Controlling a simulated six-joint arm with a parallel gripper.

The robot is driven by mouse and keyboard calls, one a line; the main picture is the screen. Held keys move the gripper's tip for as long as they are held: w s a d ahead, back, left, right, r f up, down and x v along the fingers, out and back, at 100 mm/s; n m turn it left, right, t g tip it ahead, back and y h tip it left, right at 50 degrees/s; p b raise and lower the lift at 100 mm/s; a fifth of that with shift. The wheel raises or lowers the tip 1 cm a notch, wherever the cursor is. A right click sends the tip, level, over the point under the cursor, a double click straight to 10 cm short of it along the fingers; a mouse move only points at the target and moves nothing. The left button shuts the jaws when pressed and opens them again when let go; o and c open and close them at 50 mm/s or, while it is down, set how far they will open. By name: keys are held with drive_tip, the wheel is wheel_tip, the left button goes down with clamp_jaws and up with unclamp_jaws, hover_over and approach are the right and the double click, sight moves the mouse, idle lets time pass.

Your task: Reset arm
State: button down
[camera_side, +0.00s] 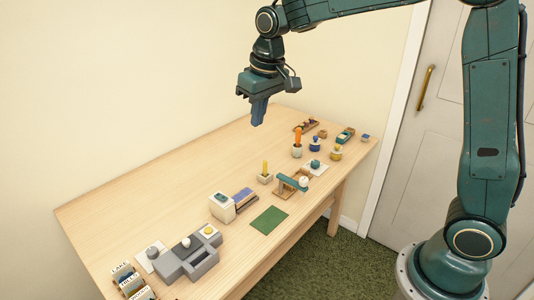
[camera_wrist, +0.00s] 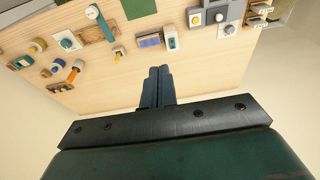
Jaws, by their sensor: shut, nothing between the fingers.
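My gripper (camera_side: 259,112) hangs over the far part of the wooden table (camera_side: 130,205) in the side view, its blue fingers pointing down. The fingers are together and nothing is between them. In the wrist view my gripper (camera_wrist: 158,72) shows its two fingers side by side, above bare table (camera_wrist: 105,95). It is apart from the table and from every object on it.
A grey console (camera_side: 190,258), a white block (camera_side: 222,206), a green mat (camera_side: 269,220) and a wooden stand with a teal bar (camera_side: 290,183) line the table's near side. An orange item in a pot (camera_side: 298,140) stands farther back. The wall-side tabletop is clear. A door (camera_side: 440,130) is at right.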

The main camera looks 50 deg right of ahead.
drive_tip(key=s+d+r+t, duration=0.1)
drive_tip(key=s+r, duration=0.2)
drive_tip(key=s, duration=0.4)
drive_tip(key=s+d+r+t, duration=0.1)
drive_tip(key=s+r, duration=0.1)
drive_tip(key=s, duration=0.4)
drive_tip(key=s+f+t, duration=0.1)
drive_tip(key=s+f, duration=0.2)
drive_tip(key=s, duration=1.1)
drive_tip(key=shift+s+d, duration=0.2)
drive_tip(key=shift+d, duration=0.1)
